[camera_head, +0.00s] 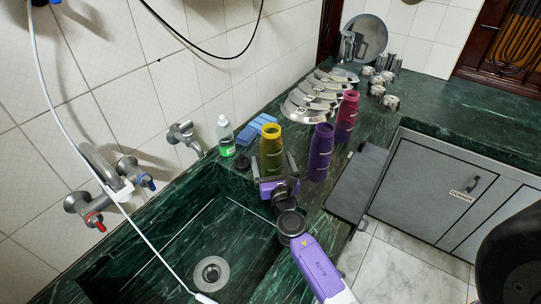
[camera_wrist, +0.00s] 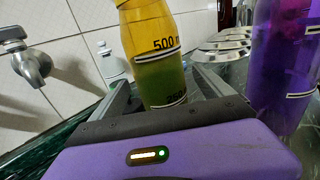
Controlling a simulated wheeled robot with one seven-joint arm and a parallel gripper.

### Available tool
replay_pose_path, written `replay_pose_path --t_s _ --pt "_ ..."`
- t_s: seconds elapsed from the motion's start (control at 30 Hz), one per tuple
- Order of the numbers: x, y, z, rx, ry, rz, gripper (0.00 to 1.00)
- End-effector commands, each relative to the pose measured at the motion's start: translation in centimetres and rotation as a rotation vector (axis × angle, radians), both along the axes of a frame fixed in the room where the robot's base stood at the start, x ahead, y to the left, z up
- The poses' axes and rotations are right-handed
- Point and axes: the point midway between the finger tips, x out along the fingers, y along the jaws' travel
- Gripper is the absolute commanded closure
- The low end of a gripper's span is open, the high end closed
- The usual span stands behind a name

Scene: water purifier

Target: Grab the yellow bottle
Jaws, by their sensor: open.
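The yellow bottle (camera_head: 271,148) stands upright on the green counter at the sink's far edge, with a green lower part. In the wrist view the yellow bottle (camera_wrist: 152,55) rises between the two fingers, with markings on its side; its base is hidden by my gripper. My gripper (camera_head: 270,172) is open, with a finger on either side of the bottle. It also shows in the wrist view (camera_wrist: 160,95). I cannot tell whether either finger touches the bottle.
A purple bottle (camera_head: 320,152) stands close on the right, with a pink and purple bottle (camera_head: 346,116) behind it. Metal plates (camera_head: 308,103) lie behind. The sink (camera_head: 190,240) is in front.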

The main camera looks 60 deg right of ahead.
Motion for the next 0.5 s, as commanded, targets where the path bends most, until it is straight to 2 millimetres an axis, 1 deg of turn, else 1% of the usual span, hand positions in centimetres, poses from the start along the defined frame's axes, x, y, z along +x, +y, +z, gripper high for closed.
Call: replay_pose_path --t_s 0.03,0.17,0.43,0.5 --pt "0.5 -0.6 0.1 0.0 -0.001 -0.001 0.1" --pt "1.2 -1.4 0.0 0.001 -0.001 -0.001 0.1" --pt "1.4 -1.5 0.0 0.002 -0.001 0.0 0.1" --pt "1.4 -1.5 0.0 0.002 -0.001 0.0 0.24"
